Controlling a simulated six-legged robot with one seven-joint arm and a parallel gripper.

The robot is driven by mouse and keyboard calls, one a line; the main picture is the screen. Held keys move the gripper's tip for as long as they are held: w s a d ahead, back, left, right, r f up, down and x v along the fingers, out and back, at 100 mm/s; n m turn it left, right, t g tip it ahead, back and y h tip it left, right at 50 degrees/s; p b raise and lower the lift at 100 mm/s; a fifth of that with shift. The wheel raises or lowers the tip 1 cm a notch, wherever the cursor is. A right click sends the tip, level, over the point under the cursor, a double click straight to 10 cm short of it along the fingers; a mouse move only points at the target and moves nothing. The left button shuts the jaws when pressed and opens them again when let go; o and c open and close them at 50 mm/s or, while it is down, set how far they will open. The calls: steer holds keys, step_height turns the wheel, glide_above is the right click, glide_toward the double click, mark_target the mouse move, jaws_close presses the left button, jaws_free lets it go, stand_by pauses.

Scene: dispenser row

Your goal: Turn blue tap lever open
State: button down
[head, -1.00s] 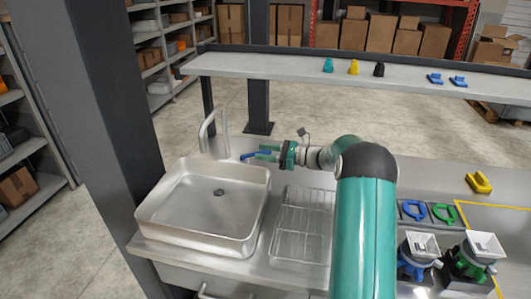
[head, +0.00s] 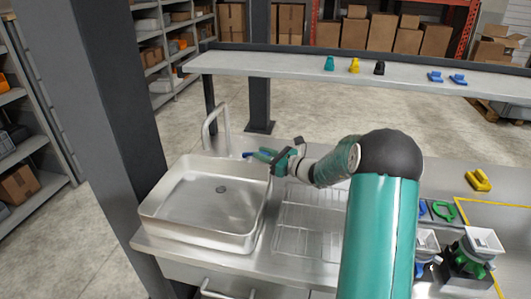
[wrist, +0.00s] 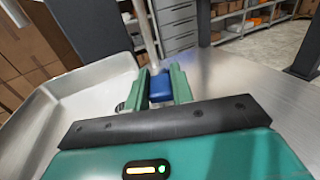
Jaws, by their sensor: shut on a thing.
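The blue tap lever (head: 248,154) sits beside the base of the silver tap (head: 214,128), at the back right of the sink. My gripper (head: 264,155) reaches in from the right and is shut on the lever. In the wrist view, the blue lever (wrist: 160,88) shows between the two green fingers of my gripper (wrist: 161,90). The tap's pipe rises just beyond it. The lever's joint with the tap is mostly hidden by the fingers.
The steel sink (head: 155,205) lies left of my gripper, with a wire drying rack (head: 305,225) to its right. A raised shelf (head: 290,70) runs behind the counter with small coloured parts on it. Dispensers (head: 470,250) stand at the right.

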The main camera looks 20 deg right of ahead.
steer(key=shift+s+a+m+h, duration=0.1)
steer(key=shift+m+h, duration=0.2)
steer(key=shift+h, duration=0.1)
steer(key=c, duration=1.2)
jaws_free()
steer(key=v, duration=1.3)
steer(key=shift+s+f, duration=0.2)
steer(key=shift+s, duration=0.15)
